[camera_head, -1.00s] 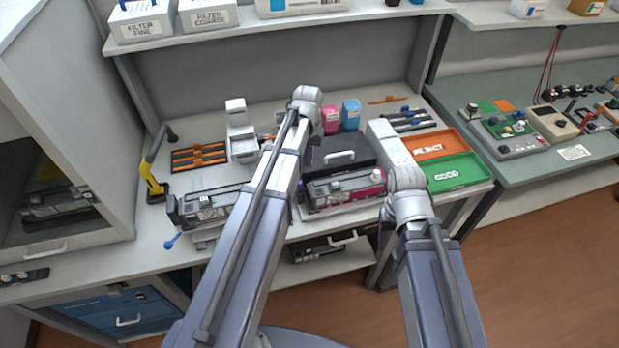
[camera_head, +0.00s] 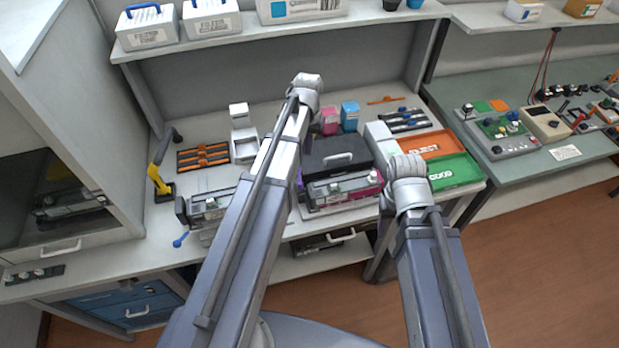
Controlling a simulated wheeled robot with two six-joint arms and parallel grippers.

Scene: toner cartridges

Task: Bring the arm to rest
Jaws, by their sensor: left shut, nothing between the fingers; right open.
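My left arm (camera_head: 255,215) reaches up from the bottom of the head view. Its rounded grey joint (camera_head: 307,84) stands in front of the bench's back panel. My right arm (camera_head: 438,270) comes up from the bottom right. Its rounded joint (camera_head: 405,168) overlaps the left edge of the green tray (camera_head: 470,176). I cannot make out the fingers of either gripper; the arm links hide whatever lies behind them. I see nothing carried by either arm.
Behind the arms, the bench holds a black-lidded unit with a magenta-ended cartridge (camera_head: 345,188), another cartridge unit (camera_head: 208,206), a yellow-handled tool (camera_head: 158,178) and an orange REJECT tray (camera_head: 432,138). A shelf (camera_head: 270,24) runs above. Open floor (camera_head: 540,270) lies at right.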

